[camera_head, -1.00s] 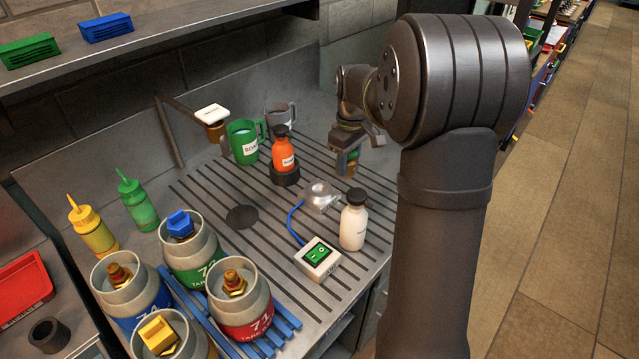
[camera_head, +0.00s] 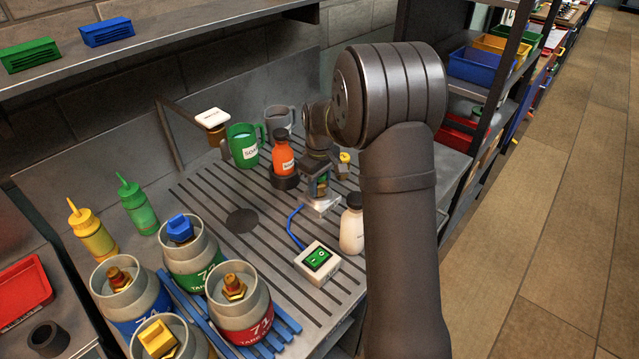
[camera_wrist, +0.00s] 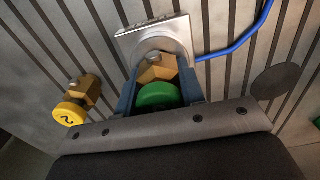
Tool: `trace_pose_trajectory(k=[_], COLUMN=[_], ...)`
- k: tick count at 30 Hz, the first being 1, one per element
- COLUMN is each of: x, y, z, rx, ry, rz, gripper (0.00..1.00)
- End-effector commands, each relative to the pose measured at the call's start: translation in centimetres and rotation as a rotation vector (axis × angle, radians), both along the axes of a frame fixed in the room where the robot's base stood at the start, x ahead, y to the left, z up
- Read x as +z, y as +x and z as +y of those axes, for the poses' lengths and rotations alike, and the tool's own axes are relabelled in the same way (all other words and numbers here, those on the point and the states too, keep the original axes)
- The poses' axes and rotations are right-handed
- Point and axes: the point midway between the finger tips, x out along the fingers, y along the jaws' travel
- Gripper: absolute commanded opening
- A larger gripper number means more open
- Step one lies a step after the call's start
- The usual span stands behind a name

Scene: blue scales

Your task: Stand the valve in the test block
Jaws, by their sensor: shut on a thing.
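My gripper (camera_head: 317,187) is shut on a brass valve with a round green cap (camera_wrist: 158,95), which sits between the two blue fingers in the wrist view. The silver test block (camera_head: 319,208) lies on the slatted drainboard, directly under the gripper in the head view. It also shows just beyond the valve in the wrist view (camera_wrist: 128,43). The valve's brass body overlaps the block there; I cannot tell whether its lower end touches the block. A second brass valve with a yellow cap marked 2 (camera_wrist: 70,112) is apart on the left; it also shows behind the gripper (camera_head: 344,158).
A blue cable (camera_head: 291,225) runs from the block to a white switch box (camera_head: 318,262) with a green switch. A white bottle (camera_head: 352,228) stands close right of the block. An orange bottle (camera_head: 283,158) stands behind left. Several kegs fill the front left.

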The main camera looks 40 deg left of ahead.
Motion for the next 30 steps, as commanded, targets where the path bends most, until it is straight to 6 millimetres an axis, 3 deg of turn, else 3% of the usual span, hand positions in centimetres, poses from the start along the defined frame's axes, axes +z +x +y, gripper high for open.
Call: trace_pose_trajectory(k=[5, 6, 9, 20, 23, 30], x=[-0.3, -0.3, -0.3, 0.3, 1.5, 6.7], y=[0.0, 0.0, 0.0, 0.0, 0.1, 0.0], z=[0.0, 0.0, 0.0, 0.0, 0.1, 0.0], rx=[0.000, 0.000, 0.000, 0.000, 0.000, 0.000], ry=[0.000, -0.001, -0.001, 0.001, 0.002, 0.003], rz=[0.000, 0.000, 0.001, -0.001, -0.002, -0.003], gripper=[0.04, 0.40, 0.58, 0.58, 0.58, 0.58])
